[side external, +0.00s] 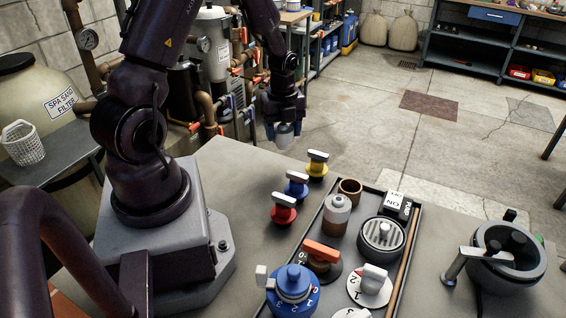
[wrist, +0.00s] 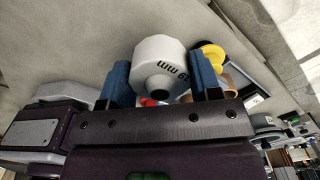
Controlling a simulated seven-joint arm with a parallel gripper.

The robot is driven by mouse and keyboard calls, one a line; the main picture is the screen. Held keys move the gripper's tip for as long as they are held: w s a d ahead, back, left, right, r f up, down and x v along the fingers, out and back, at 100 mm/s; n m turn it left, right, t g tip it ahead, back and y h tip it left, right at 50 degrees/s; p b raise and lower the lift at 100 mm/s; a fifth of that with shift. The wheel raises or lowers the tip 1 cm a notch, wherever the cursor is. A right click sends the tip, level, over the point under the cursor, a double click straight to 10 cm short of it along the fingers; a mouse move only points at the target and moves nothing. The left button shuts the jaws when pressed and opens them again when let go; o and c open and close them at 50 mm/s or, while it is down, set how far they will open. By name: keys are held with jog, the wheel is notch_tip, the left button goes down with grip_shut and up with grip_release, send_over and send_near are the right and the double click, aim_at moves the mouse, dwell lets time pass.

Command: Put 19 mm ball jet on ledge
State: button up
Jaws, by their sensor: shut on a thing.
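The 19 mm ball jet (wrist: 157,60) is a whitish-grey round fitting with "19 mm" printed on it. My gripper (wrist: 160,76) is shut on it, with one blue finger on each side. In the side view the jet (side external: 284,139) hangs below my gripper (side external: 284,130), above the far edge of the grey work surface or just past it; I cannot tell which. A broad grey surface (side external: 235,170) lies in front of it; I cannot tell whether this is the ledge.
Yellow (side external: 317,168), blue (side external: 297,188) and red (side external: 283,212) T-handled plugs stand in a row on the surface. A dark tray (side external: 413,222) holds a bottle (side external: 336,216), a brown cup (side external: 349,190), dials and a drain. A grey pot-like fitting (side external: 508,262) stands at right. The surface left of the plugs is clear.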

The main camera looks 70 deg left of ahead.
notch_tip(320, 180, down, 7)
jog(key=shift+r, duration=0.15)
dwell(0.4)
jog(key=shift+f, duration=0.2)
jog(key=o, duration=0.9)
jog(key=shift+r, duration=0.15)
